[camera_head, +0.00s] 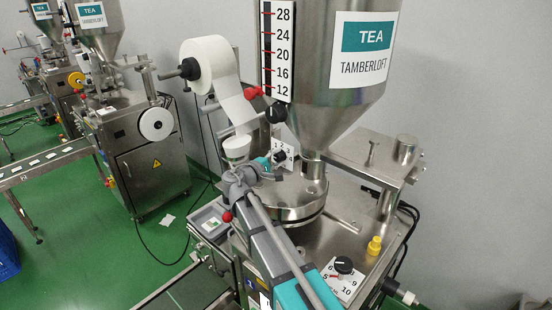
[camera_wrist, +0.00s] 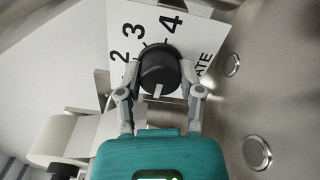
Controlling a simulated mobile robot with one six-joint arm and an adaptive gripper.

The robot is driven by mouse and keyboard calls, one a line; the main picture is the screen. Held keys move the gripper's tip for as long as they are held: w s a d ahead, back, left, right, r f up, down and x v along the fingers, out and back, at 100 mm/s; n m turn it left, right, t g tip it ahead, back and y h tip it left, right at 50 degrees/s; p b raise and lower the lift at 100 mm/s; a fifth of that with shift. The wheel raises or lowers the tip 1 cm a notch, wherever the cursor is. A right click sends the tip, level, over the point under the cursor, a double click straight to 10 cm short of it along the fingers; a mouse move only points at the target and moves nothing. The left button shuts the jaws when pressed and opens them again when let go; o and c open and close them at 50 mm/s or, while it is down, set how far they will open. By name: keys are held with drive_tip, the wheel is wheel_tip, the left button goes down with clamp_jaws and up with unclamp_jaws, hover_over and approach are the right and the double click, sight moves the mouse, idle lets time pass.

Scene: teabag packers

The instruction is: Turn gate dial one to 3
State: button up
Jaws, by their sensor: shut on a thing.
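The gate dial is a black knob (camera_wrist: 160,68) on a white plate (camera_wrist: 203,28), which shows 2, 3, 4 and part of the word GATE in the wrist view. A small pale mark shows on the knob's gripper-side edge; I cannot tell which number the knob points to. My gripper (camera_wrist: 160,85) is shut on the knob, with one finger on each side. In the head view my gripper (camera_head: 270,166) reaches the knob (camera_head: 280,156) from the front left, below the tea hopper. The gripper hides part of the plate and its lower numbers.
A second black dial (camera_head: 343,265) on a numbered plate and a yellow-capped part (camera_head: 374,245) sit at the front right. The TEA hopper (camera_head: 345,70) rises just above. A paper roll (camera_head: 208,64) hangs at the left. A round metal drum (camera_head: 290,196) lies close beside my arm.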

drive_tip(key=m, duration=0.4)
drive_tip(key=shift+m, duration=0.3)
drive_tip(key=m, duration=0.4)
idle(0.3)
drive_tip(key=o, duration=1.1)
drive_tip(key=shift+o, duration=0.2)
drive_tip(key=shift+a, duration=0.1)
drive_tip(key=shift+v, duration=5.95)
